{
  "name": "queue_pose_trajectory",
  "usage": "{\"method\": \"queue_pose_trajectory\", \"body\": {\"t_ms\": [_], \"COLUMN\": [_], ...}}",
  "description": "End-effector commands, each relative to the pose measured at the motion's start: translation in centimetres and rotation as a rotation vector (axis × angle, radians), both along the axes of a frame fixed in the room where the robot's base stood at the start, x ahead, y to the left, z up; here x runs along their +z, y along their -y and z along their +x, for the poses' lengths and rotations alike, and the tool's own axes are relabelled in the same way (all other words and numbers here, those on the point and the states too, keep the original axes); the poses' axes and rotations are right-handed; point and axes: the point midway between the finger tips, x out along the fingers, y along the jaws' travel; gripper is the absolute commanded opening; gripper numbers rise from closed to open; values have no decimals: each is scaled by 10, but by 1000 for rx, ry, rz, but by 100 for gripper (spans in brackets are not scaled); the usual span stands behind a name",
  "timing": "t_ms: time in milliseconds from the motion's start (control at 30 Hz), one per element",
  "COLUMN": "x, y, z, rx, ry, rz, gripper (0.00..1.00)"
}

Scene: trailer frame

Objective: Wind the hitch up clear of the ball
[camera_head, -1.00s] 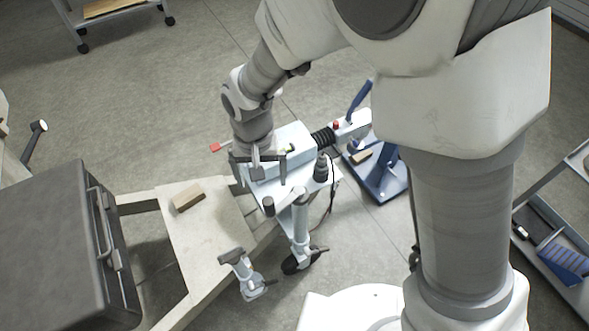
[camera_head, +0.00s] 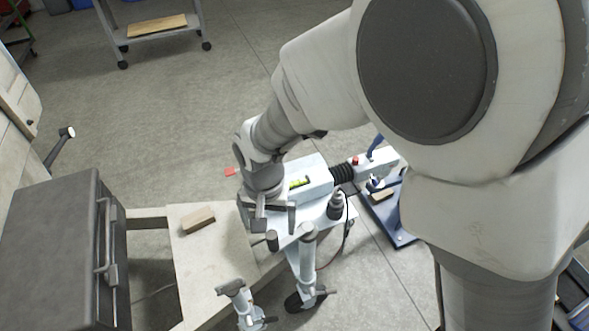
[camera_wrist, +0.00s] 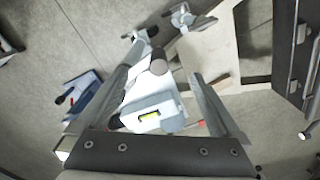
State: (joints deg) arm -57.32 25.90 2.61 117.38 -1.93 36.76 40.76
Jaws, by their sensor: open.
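The trailer's pale hitch housing (camera_head: 312,180) carries a green level vial (camera_head: 299,184). Black bellows (camera_head: 342,173) lead to the coupling head (camera_head: 372,160), above a blue stand (camera_head: 392,222); whether it sits on the ball is hidden. The jockey wheel tube (camera_head: 307,258) stands beside the drawbar, its wheel (camera_head: 297,301) on the floor. A dark upright grip knob (camera_head: 272,240), seemingly the winding handle's, is close to my gripper (camera_head: 275,231). In the wrist view the knob (camera_wrist: 158,66) lies between the open fingers of my gripper (camera_wrist: 167,62), with gaps on both sides.
A wooden block (camera_head: 198,220) lies on the pale trailer deck (camera_head: 200,258), beside a large dark box (camera_head: 55,250). A second post (camera_head: 232,288) rises near the jockey wheel. A dark knobbed cylinder (camera_head: 337,204) stands beside the housing. A trolley (camera_head: 160,35) is far back; floor between is clear.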

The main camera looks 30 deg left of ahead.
Motion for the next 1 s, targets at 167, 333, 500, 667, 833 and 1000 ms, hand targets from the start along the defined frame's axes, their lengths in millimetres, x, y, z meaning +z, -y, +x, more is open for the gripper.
{"method": "queue_pose_trajectory", "body": {"t_ms": [167,333,500,667,833,1000], "x": [-28,-48,-68,-65,-65,-65], "y": [1,1,1,1,1,1], "z": [0,1,1,1,1,1], "rx": [0,0,0,0,0,0], "ry": [-1,-1,-1,0,0,0], "rz": [0,-1,0,1,0,0], "gripper": [100,100,100,78,48,17]}}
